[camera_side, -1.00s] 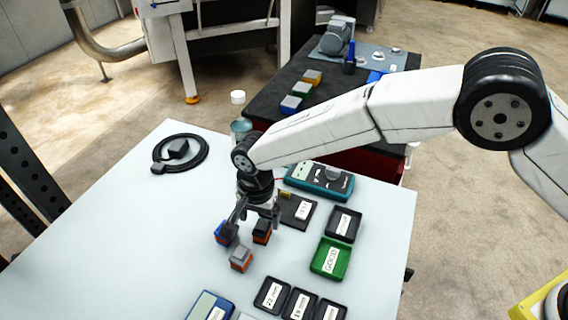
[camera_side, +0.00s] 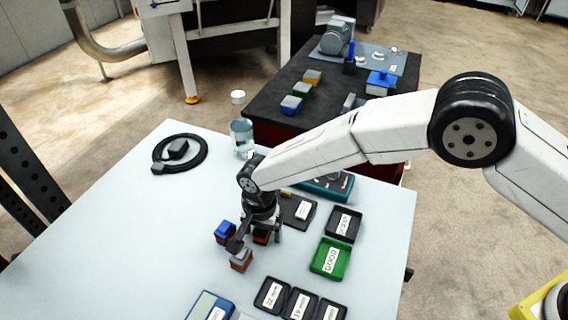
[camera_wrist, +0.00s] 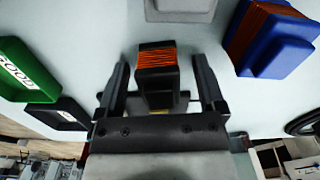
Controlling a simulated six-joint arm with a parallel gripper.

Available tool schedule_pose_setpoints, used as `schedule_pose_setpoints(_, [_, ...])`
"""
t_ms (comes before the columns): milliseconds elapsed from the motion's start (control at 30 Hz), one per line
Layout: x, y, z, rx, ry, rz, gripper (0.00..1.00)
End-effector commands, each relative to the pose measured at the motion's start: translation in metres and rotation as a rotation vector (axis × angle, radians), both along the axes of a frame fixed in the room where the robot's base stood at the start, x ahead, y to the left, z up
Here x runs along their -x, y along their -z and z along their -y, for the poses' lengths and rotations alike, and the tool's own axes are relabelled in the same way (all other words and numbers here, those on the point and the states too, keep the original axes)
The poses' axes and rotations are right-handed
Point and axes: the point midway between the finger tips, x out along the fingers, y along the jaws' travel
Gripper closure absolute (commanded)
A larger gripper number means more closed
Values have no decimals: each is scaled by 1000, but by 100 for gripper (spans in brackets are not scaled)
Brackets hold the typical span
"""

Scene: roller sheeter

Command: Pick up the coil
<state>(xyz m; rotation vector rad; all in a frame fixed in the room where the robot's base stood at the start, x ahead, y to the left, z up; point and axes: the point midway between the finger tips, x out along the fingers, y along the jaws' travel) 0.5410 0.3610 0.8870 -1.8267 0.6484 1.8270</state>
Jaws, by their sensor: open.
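Several coils stand on the light table. A black coil with orange winding (camera_wrist: 157,72) is between the two fingers of my gripper (camera_wrist: 161,64) in the wrist view, with gaps to the fingers. In the side view my gripper (camera_side: 259,240) points down over this black coil (camera_side: 262,237), partly hiding it. A blue-topped coil (camera_side: 225,231) stands just left of it; it also shows in the wrist view (camera_wrist: 272,42). A grey-topped coil (camera_side: 241,260) stands in front, and its edge shows in the wrist view (camera_wrist: 180,8). My gripper is open.
A green GOOD tray (camera_side: 329,258) and a black tray (camera_side: 343,223) lie to the right. Several black labelled trays (camera_side: 298,302) line the front. The table's left side is clear.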

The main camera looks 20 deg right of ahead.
Motion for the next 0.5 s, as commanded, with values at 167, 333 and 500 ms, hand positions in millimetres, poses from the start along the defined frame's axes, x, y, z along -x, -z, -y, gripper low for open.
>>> schedule_pose_setpoints(167, [0,0,0,0,0,0,12])
schedule_pose_setpoints(333, [0,-1,0,0,0,0,24])
schedule_pose_setpoints(500, [0,-1,0,0,0,0,78])
